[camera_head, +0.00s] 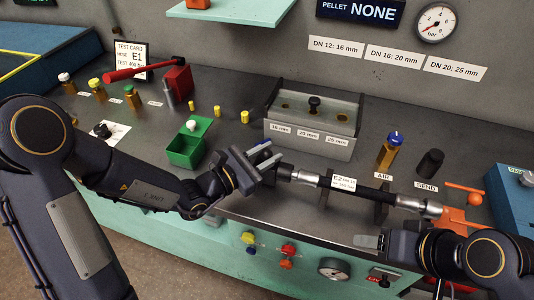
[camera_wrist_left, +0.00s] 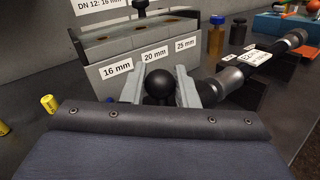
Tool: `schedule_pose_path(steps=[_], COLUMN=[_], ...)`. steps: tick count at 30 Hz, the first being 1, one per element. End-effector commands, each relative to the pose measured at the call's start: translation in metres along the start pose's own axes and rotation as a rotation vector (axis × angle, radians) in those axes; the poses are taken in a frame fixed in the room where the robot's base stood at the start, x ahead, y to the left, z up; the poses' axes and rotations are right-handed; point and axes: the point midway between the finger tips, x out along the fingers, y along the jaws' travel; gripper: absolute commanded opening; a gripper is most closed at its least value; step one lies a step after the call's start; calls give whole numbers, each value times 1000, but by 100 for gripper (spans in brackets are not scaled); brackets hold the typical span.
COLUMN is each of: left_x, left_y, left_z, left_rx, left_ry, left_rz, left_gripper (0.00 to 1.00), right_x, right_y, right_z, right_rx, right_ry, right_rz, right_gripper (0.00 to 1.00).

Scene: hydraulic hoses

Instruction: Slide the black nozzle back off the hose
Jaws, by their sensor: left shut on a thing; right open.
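The hose (camera_head: 374,193) lies across the front of the bench, black with metal end fittings and a white E2 label. It also shows in the wrist view (camera_wrist_left: 266,56). My left gripper (camera_head: 262,157) is at the hose's left end, shut on the black nozzle (camera_head: 285,171). In the wrist view the nozzle's round black knob (camera_wrist_left: 158,87) sits between the two grey fingers. How far the nozzle sits over the hose end is hidden. My right gripper (camera_head: 369,242) is open and empty, below and in front of the hose's right half.
Behind the hose stands a grey rack (camera_head: 309,146) with size labels and another black knobbed piece (camera_head: 314,103). A green bin (camera_head: 184,151) stands left of my left gripper. An amber bottle (camera_head: 389,152) and black cylinder (camera_head: 430,163) stand behind the hose's right end, near orange parts (camera_head: 457,220).

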Motion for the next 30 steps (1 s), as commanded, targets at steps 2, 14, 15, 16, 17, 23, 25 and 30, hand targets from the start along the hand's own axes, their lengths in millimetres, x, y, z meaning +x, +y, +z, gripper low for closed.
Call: schedule_pose_path(steps=[2,14,15,16,17,23,25,30], left_x=[0,-22,-22,-22,-22,-23,-22,-22], left_y=[0,33,34,34,34,34,34,33], left_z=[0,-6,-6,-6,-6,-7,-7,-6], left_rx=[0,0,0,0,0,0,0,0], left_ry=[0,0,1,1,1,2,1,1], left_rz=[0,3,3,3,4,6,5,2], left_gripper=[0,0,0,0,0,33,42,46], right_x=[0,-1,-1,-1,-1,-1,-1,-1], right_y=[0,-1,-1,-1,-1,-1,-1,-1], right_z=[0,-1,-1,-1,-1,-1,-1,-1], right_rx=[0,0,0,0,0,0,0,0], right_ry=[0,0,0,0,0,0,0,0], right_rz=[0,0,0,0,0,0,0,0], right_gripper=[59,59,59,59,59,59,59,59])
